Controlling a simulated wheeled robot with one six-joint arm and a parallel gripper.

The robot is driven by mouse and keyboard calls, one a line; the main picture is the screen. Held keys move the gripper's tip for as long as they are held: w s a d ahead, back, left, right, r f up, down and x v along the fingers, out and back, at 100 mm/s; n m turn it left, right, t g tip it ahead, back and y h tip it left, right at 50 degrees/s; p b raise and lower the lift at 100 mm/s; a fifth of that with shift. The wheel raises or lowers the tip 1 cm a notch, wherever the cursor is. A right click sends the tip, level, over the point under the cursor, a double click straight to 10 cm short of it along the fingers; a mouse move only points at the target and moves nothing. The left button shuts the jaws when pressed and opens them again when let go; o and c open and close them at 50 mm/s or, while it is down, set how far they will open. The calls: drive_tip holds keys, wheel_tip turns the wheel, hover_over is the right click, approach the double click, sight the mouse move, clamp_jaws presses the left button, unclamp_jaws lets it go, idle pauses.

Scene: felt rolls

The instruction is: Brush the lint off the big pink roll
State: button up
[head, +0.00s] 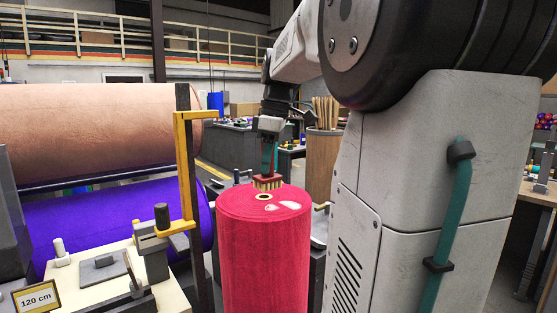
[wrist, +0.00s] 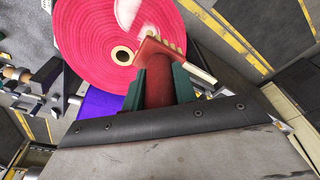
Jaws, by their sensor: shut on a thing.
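The big pink roll (head: 263,255) stands upright in front of me. In the wrist view its coiled end (wrist: 85,40) shows with a pale core. Pale lint (head: 289,205) lies in patches on the near right of its top, and a whitish patch shows in the wrist view (wrist: 127,10). My gripper (head: 269,152) is shut on the handle of a red brush (wrist: 157,80). The brush head (head: 268,182), with pale bristles, is at the far side of the roll's top, just behind the core. I cannot tell whether the bristles touch the felt.
A large peach roll (head: 100,128) and a purple roll (head: 110,222) lie horizontally at the left. A yellow bracket on a dark post (head: 186,150) stands just left of the pink roll. A bench (head: 105,262) with a "120 cm" sign (head: 37,298) is at the lower left.

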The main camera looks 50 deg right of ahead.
sight(269, 183)
drive_tip(key=shift+d, duration=0.1)
drive_tip(key=shift+f, duration=2.4)
drive_tip(key=shift+f, duration=0.6)
drive_tip(key=shift+s+d+r, duration=0.1)
drive_tip(key=shift+s+d, duration=0.15)
drive_tip(key=shift+d, duration=0.7)
drive_tip(key=shift+s+d, duration=0.25)
drive_tip(key=shift+d, duration=0.65)
drive_tip(key=shift+d, duration=0.1)
drive_tip(key=shift+s+d, duration=0.25)
drive_tip(key=shift+d, duration=0.65)
drive_tip(key=shift+s+d, duration=0.2)
drive_tip(key=shift+d, duration=0.7)
